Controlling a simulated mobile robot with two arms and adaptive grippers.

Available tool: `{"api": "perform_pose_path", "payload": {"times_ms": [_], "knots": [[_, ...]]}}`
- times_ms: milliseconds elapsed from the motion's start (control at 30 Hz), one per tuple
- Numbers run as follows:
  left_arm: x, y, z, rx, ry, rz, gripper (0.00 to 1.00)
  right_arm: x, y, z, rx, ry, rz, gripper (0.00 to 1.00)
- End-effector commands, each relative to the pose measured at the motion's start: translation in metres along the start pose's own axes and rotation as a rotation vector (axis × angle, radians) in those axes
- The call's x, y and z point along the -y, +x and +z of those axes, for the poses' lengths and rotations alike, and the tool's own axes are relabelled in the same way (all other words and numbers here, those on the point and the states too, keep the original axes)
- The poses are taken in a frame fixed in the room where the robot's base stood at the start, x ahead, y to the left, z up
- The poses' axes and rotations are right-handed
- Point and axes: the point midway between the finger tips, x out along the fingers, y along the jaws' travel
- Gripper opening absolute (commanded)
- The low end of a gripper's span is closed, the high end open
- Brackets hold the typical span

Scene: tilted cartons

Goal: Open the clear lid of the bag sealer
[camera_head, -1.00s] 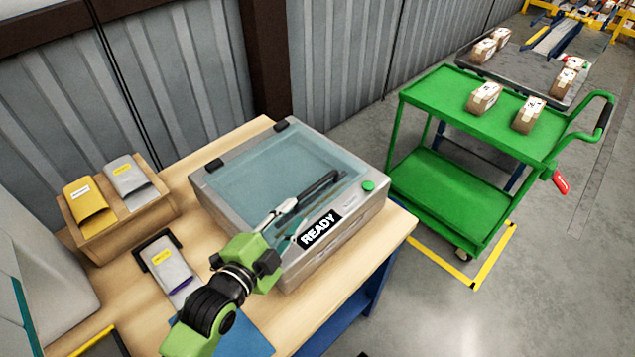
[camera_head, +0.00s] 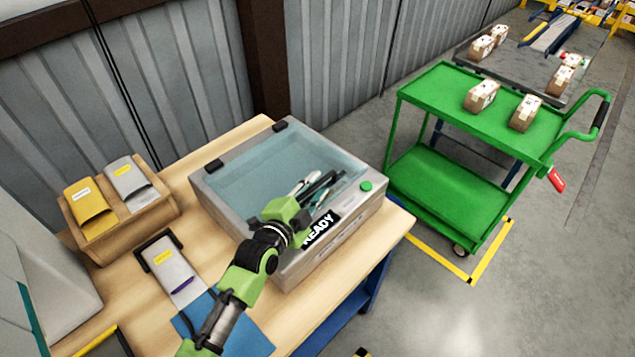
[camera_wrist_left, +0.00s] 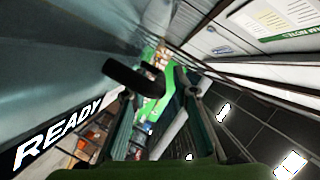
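The bag sealer (camera_head: 280,262) is a grey box on the wooden table, with a READY display on its front that also shows in the wrist view (camera_wrist_left: 58,135). Its clear bluish lid (camera_head: 265,175) lies closed, with hinges at the back. My left gripper (camera_head: 312,190) is over the front part of the lid, at the dark handle bar, which its fingers partly hide. In the wrist view my left gripper (camera_wrist_left: 160,92) has its fingers apart, and the rounded black handle (camera_wrist_left: 133,78) shows near the left fingertip. Contact cannot be told. My right gripper is out of view.
A green button (camera_head: 366,186) is on the sealer's right corner. A bin with yellow and grey pouches (camera_head: 110,235) and a pouch in a black holder (camera_head: 170,265) stand to the left. A green cart (camera_head: 460,200) with cartons stands on the right.

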Motion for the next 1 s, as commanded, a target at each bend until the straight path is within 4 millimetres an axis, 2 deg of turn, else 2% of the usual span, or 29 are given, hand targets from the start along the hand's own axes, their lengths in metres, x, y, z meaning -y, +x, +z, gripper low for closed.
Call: {"api": "perform_pose_path", "payload": {"times_ms": [200, 500, 600, 867, 1000], "knots": [[0.000, 0.012, 0.000, 0.000, -0.001, 0.000, 0.26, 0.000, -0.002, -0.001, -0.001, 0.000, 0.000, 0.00], [0.000, 0.013, 0.000, 0.000, 0.000, 0.000, 0.26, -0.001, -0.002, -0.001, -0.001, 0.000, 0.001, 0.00], [0.000, 0.013, 0.000, 0.000, 0.000, 0.000, 0.00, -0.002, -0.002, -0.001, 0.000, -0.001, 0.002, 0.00], [0.001, 0.014, 0.000, 0.000, -0.002, 0.000, 0.00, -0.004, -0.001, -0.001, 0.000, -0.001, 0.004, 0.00], [0.009, 0.019, 0.000, -0.001, -0.015, 0.004, 0.00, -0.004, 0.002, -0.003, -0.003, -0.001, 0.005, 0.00]]}}
